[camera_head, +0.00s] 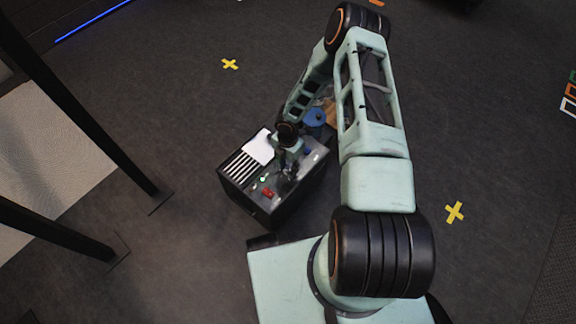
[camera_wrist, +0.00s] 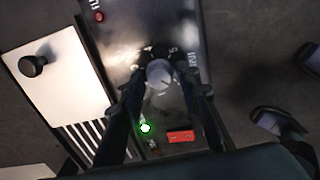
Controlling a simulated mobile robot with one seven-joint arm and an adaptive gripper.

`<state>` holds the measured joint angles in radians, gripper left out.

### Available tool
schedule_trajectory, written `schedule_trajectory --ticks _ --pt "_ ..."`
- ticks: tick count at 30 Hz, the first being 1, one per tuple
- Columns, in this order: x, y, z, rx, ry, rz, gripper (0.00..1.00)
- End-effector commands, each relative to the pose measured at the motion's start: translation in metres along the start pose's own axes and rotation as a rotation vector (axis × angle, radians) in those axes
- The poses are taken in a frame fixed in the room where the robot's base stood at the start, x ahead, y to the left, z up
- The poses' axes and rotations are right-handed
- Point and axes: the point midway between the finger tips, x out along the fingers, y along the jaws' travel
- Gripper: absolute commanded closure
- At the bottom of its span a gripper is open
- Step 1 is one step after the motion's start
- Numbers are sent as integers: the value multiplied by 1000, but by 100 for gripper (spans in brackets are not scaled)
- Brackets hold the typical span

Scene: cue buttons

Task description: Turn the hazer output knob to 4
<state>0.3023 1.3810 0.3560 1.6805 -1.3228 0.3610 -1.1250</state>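The hazer output knob (camera_wrist: 159,76) is a round grey knob on the dark top panel of the hazer box (camera_head: 260,204). Printed numbers show around it in the wrist view, with what look like a 4 and a 5 beyond it. Its pointer mark is too small to read. My gripper (camera_wrist: 160,82) reaches down over the panel with one dark finger on each side of the knob. I cannot tell whether the fingers touch it. In the head view my gripper (camera_head: 287,172) is small and dark over the box top, and the knob cannot be made out.
A lit green light (camera_wrist: 145,128) and a red switch (camera_wrist: 181,136) are on the panel near the fingers. A red button (camera_wrist: 99,16) is at the panel's far left. A blue object (camera_head: 314,118) stands behind the box.

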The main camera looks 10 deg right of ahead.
Motion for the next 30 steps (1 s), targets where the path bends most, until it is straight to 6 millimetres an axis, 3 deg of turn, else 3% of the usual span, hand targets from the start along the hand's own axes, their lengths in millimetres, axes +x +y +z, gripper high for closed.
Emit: schedule_trajectory --ticks 8,20,30 --pt "0 0 0 0 0 0 100" --pt "0 1 0 71 -1 1 100" --pt "1 0 1 335 -2 1 100"
